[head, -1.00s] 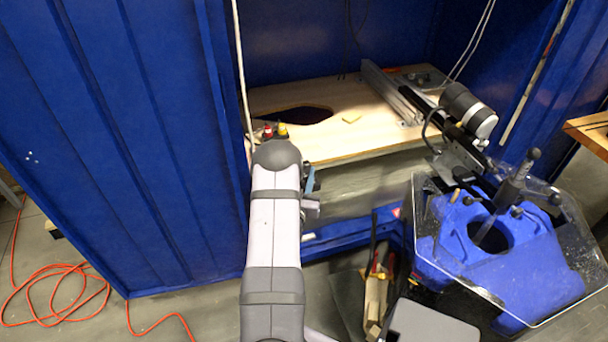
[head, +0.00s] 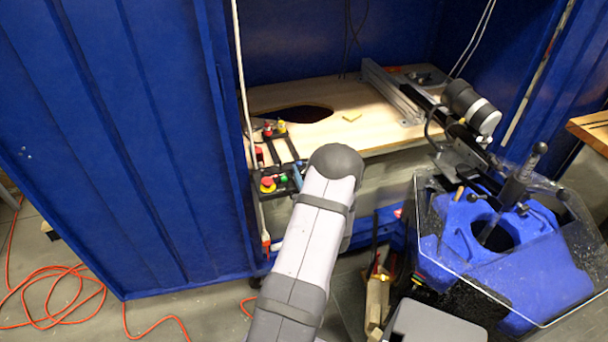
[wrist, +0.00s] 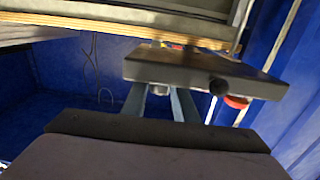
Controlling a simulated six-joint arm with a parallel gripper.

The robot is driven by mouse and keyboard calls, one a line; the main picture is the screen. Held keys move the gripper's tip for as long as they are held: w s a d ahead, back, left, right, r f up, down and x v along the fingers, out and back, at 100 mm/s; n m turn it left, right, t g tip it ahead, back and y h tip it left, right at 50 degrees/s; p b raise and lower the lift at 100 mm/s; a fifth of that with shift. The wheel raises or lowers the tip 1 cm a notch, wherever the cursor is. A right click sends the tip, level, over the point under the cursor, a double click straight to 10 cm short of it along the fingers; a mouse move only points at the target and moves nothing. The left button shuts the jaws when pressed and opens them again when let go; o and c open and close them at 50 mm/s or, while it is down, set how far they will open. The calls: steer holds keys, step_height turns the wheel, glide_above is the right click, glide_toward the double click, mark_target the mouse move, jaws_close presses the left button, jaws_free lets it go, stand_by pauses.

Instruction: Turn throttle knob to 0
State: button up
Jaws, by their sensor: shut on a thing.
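In the wrist view, a dark control box (wrist: 200,72) spans the upper middle. My gripper (wrist: 160,92) has its two blue-grey fingers against the box's underside in this view. They are shut on a small, pale, round part between them, which looks like the throttle knob (wrist: 158,89), mostly hidden. In the head view, the control box (head: 277,187) hangs at the front left of the wooden bench, with a red stop button and a small green button. My arm covers its right side, and the knob is hidden there. A blue gripper finger (head: 298,176) shows beside the box.
Black brackets (head: 280,147) join the box to the wooden bench top (head: 345,130). A blue cabinet wall (head: 130,140) is close on the left, with a hanging cable beside the box. The blue thruster tank (head: 530,265) with a clear cover is at right.

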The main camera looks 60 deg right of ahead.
steer(key=shift+r, duration=0.1)
stand_by(0.4)
steer(key=o, duration=0.8)
steer(key=shift+b+v, duration=0.5)
steer(key=shift+v, duration=3.15)
